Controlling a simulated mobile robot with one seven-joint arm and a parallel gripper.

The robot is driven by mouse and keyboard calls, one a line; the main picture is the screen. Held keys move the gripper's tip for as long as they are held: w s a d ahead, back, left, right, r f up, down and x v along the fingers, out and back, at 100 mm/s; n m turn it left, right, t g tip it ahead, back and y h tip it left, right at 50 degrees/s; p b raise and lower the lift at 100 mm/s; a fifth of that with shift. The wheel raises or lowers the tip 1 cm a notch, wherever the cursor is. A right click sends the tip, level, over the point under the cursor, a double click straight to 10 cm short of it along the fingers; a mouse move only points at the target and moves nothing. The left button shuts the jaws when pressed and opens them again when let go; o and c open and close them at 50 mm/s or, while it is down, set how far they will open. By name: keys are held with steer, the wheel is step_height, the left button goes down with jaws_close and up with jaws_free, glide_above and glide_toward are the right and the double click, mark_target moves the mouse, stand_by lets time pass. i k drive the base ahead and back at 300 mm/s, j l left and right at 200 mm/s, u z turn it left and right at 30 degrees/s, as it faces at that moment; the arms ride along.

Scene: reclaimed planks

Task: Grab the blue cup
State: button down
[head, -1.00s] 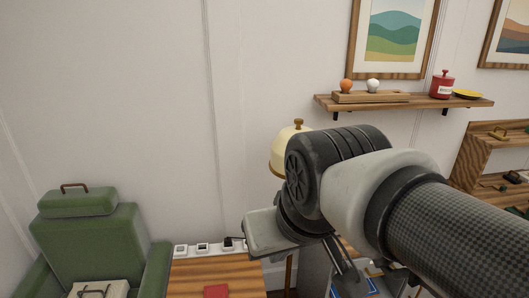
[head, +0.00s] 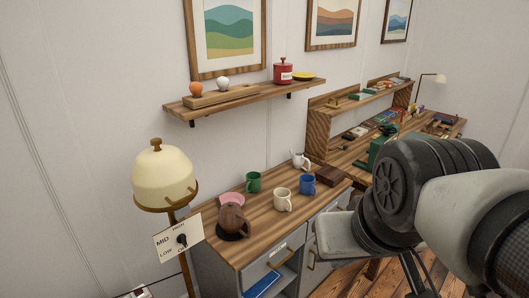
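The blue cup (head: 307,185) stands upright on the wooden top of the grey cabinet (head: 272,200), near its front right part. A cream cup (head: 283,200) stands just left of it, and a green cup (head: 253,182) is farther left and back. My gripper (head: 428,278) is at the lower right, to the right of the cabinet and apart from the blue cup. Only part of its dark fingers shows below my arm, cut by the frame's lower edge, so its opening cannot be made out.
A brown teapot (head: 233,220), a pink bowl (head: 231,200), a white pot (head: 299,160) and a dark wooden box (head: 329,176) share the cabinet top. A lamp (head: 163,180) stands left. A wall shelf (head: 240,100) hangs above. A cluttered desk (head: 350,154) stands right.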

mark_target(309, 187)
steer(key=z, duration=0.25)
steer(key=i+l+u, duration=0.1)
steer(key=u, duration=0.65)
steer(key=i+l+u, duration=0.2)
steer(key=l, duration=0.15)
steer(key=i+l+u, duration=0.2)
steer(key=l+u, duration=0.2)
steer(key=l, duration=0.25)
steer(key=i+l+u, duration=0.1)
steer(key=l, duration=0.45)
steer(key=i+l+u, duration=0.15)
steer(key=l, duration=0.4)
steer(key=i+l, duration=0.1)
steer(key=l, duration=0.65)
steer(key=i+l, duration=0.1)
steer(key=l, duration=0.7)
